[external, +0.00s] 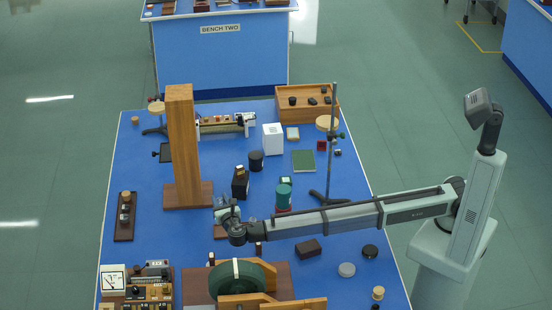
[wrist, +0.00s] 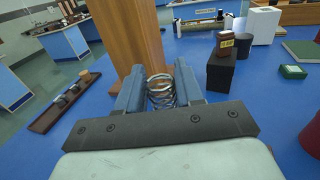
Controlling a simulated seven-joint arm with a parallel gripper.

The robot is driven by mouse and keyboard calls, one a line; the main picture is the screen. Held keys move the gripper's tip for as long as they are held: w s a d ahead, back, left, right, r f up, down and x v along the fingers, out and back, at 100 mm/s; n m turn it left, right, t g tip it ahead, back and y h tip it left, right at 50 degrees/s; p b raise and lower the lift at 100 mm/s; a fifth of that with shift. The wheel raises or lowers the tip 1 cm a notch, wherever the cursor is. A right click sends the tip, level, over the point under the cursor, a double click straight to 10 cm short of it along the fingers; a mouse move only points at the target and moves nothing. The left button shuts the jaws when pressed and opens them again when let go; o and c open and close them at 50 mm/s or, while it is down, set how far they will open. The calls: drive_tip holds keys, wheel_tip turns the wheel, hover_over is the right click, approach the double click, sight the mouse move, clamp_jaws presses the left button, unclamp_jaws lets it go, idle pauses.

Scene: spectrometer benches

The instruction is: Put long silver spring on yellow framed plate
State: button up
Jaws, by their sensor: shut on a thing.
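My gripper (wrist: 160,88) is shut on the long silver spring (wrist: 161,97), whose coils show between the two blue-grey fingers in the wrist view. In the external view my gripper (external: 226,214) is over the blue bench, just right of the foot of the tall wooden post; the spring is too small to make out there. A small pale plate with a yellowish frame (external: 292,133) lies farther back, right of the white box. A larger green plate with a light edge (external: 303,160) lies nearer; I cannot tell for certain which is the yellow framed plate.
A wooden tray (external: 318,116) is at the back.

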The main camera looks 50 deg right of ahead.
drive_tip(key=shift+f, duration=4.8)
drive_tip(key=o, duration=1.1)
drive_tip(key=shift+f, duration=0.15)
drive_tip(key=v, duration=1.4)
drive_tip(key=shift+w+f, duration=0.1)
drive_tip(key=shift+f, duration=0.15)
